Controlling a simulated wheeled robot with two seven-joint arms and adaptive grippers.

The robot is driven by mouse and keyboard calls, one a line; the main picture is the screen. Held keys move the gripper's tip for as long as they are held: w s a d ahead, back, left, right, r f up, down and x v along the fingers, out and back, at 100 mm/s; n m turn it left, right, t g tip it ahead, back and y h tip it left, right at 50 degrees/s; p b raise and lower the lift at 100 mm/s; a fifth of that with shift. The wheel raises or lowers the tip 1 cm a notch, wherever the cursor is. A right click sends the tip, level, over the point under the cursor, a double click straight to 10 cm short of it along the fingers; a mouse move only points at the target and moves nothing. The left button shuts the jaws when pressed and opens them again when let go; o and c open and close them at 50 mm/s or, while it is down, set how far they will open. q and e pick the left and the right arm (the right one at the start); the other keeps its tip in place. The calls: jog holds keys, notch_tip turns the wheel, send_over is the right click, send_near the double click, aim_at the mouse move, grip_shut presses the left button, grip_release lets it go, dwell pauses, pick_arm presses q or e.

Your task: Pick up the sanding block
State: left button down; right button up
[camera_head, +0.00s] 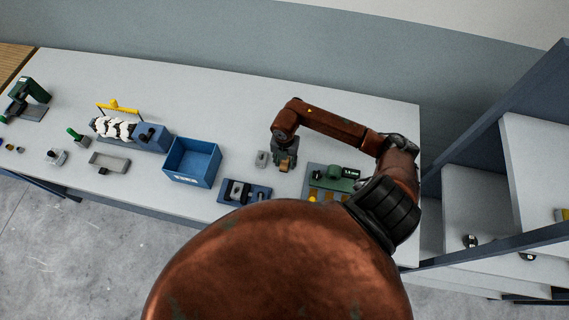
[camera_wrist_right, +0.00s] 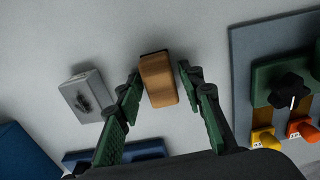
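The sanding block (camera_wrist_right: 159,82), tan-brown with a dark underside edge, lies on the grey-white table in the right wrist view. It also shows small in the head view (camera_head: 284,168), just under my right gripper (camera_head: 285,161), partly covered by it. In the right wrist view, my right gripper (camera_wrist_right: 162,76) is open, with one green-padded finger to each side of the block. My left gripper is not in view.
A small grey box (camera_head: 262,158) stands left of the block. A blue bin (camera_head: 193,162) is further left. A board (camera_head: 313,180) with a green device and coloured parts is close on the right. A blue fixture (camera_head: 244,191) lies nearer the table's front edge. Behind the block the table is clear.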

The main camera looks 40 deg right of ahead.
aim_at(285, 162)
jog(key=c, duration=0.5)
grip_shut()
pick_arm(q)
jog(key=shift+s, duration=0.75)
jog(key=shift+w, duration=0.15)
pick_arm(e)
jog(key=shift+r, duration=0.5)
notch_tip(285, 162, up, 2)
jog(key=shift+r+b, duration=0.2)
jog(key=shift+b, duration=0.35)
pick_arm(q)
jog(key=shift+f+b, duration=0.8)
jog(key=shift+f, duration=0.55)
pick_arm(e)
jog(key=s+a+r, duration=0.7)
jog(key=s+r, duration=0.2)
jog(key=s, duration=0.3)
jog(key=shift+a+r, duration=0.3)
